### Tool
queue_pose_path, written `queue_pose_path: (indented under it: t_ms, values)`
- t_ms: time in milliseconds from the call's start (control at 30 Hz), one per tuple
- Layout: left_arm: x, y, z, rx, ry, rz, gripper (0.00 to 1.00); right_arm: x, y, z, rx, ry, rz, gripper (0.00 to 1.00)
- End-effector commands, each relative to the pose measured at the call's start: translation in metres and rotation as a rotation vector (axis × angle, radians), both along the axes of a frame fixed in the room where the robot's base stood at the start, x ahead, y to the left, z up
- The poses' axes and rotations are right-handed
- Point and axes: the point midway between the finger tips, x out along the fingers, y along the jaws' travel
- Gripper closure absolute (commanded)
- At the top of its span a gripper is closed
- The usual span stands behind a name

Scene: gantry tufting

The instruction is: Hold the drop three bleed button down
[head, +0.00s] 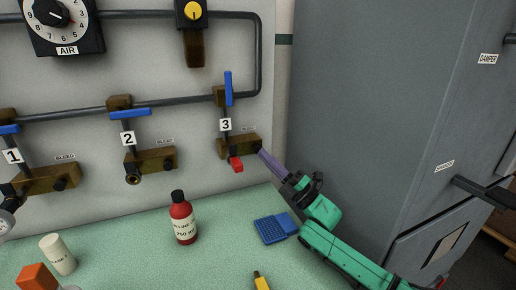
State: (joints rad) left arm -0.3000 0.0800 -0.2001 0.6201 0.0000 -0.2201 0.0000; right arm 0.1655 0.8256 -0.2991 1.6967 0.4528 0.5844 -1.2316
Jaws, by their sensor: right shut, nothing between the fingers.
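The drop three brass block (232,146) is on the wall under the "3" label (226,125). Its blue lever (228,88) stands upright, and a red fitting (236,164) hangs below it. My right gripper (264,154) comes in from the lower right with its purple fingers shut and empty. The fingertips are at the right end of the block, where the dark bleed button (258,143) is mostly hidden. I cannot tell whether they touch the button or whether it is pressed in. My left gripper is not in view.
Drops one (52,179) and two (150,161) are to the left, their blue levers level. A red bottle (184,221), a blue tray-like item (272,228) and a white cylinder (58,254) are on the green bench (130,250). A grey cabinet (375,110) stands close at right.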

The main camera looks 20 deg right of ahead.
Motion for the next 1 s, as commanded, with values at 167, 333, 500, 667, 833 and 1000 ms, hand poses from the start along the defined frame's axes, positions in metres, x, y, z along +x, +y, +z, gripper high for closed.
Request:
queue_pose_path:
  t_ms: [167, 333, 500, 667, 833, 1000]
  values:
    - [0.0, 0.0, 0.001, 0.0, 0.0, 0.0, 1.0, -0.002, 0.0, 0.0, 0.0, -0.001, 0.0, 1.0]
    - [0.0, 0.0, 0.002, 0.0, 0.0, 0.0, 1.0, -0.003, 0.0, 0.001, 0.0, -0.001, 0.0, 1.0]
    - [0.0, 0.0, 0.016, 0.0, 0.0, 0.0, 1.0, -0.017, 0.001, 0.003, 0.002, 0.002, 0.002, 1.0]
    - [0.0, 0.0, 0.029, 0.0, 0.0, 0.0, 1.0, -0.033, 0.002, 0.003, 0.002, 0.002, 0.001, 1.0]
    - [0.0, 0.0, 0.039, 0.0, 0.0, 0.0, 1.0, -0.049, 0.003, 0.003, 0.001, 0.001, 0.001, 1.0]
    - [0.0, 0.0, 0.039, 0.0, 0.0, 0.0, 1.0, -0.053, 0.003, 0.0, 0.0, -0.001, 0.0, 1.0]
